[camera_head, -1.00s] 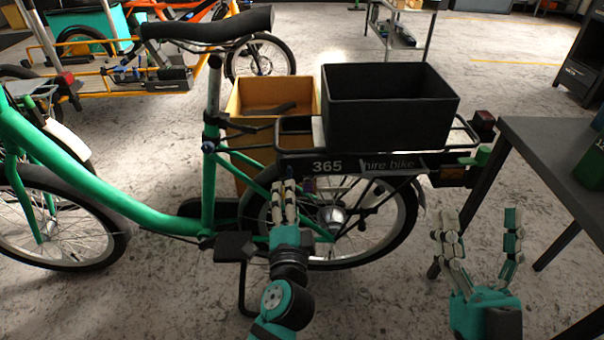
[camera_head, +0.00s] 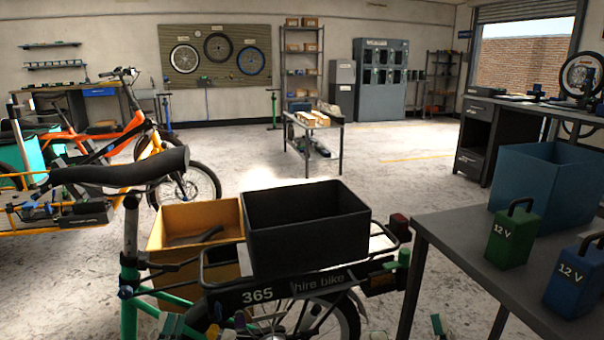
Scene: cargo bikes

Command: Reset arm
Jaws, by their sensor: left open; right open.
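Only the fingertips of my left gripper (camera_head: 176,326) show at the bottom edge, left of the bike's rear wheel and in front of the green frame. A fingertip of my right gripper (camera_head: 437,326) shows at the bottom edge, right of the rear wheel and below the grey table. Both are open, and I see nothing held in them. Their palms and my arms are cut off below the picture. The green hire bike (camera_head: 130,305) stands in front of me. A black box (camera_head: 305,230) sits on its rear rack.
A yellow box (camera_head: 195,217) is behind the rack. The grey table (camera_head: 455,235) at the right holds a blue crate (camera_head: 545,185), a green battery (camera_head: 512,238) and a blue battery (camera_head: 577,278). A low trolley (camera_head: 313,140) stands farther back. The floor between is mostly clear.

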